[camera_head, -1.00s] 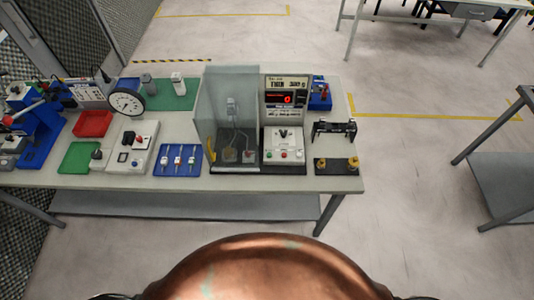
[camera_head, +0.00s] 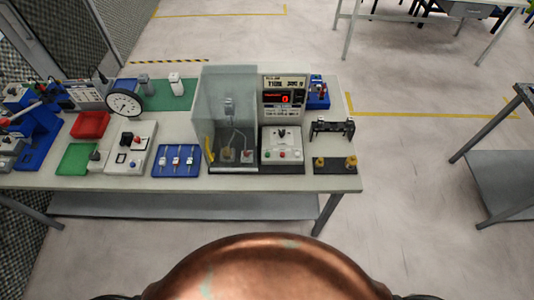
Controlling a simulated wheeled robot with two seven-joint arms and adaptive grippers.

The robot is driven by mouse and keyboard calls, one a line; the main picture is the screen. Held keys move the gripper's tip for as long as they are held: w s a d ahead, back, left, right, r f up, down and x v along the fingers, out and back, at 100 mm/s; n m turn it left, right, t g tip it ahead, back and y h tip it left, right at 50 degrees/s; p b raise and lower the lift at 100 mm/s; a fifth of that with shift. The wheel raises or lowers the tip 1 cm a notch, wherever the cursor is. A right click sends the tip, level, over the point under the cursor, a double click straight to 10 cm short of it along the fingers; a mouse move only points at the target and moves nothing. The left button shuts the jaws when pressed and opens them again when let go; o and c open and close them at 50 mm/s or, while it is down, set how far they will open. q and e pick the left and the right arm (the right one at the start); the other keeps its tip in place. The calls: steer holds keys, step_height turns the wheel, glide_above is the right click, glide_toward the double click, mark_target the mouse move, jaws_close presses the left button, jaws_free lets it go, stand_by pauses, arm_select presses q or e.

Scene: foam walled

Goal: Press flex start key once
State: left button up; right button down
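A tester unit (camera_head: 284,98) with a red digital display stands on the table right of centre, beside a clear-walled enclosure (camera_head: 228,115). At its foot is a white control panel (camera_head: 281,145) with a dark knob and small red and green buttons. The key labels are too small to read, so I cannot tell which one is flex start. Neither of my grippers shows in the view. My own copper-coloured body fills the bottom middle.
The table (camera_head: 335,182) also holds a blue tray (camera_head: 176,161), a red tray (camera_head: 90,125), a round dial gauge (camera_head: 125,104), a switch box (camera_head: 131,147) and a black fixture (camera_head: 335,165). Open floor lies right of the table. Another bench (camera_head: 500,150) stands at the right edge.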

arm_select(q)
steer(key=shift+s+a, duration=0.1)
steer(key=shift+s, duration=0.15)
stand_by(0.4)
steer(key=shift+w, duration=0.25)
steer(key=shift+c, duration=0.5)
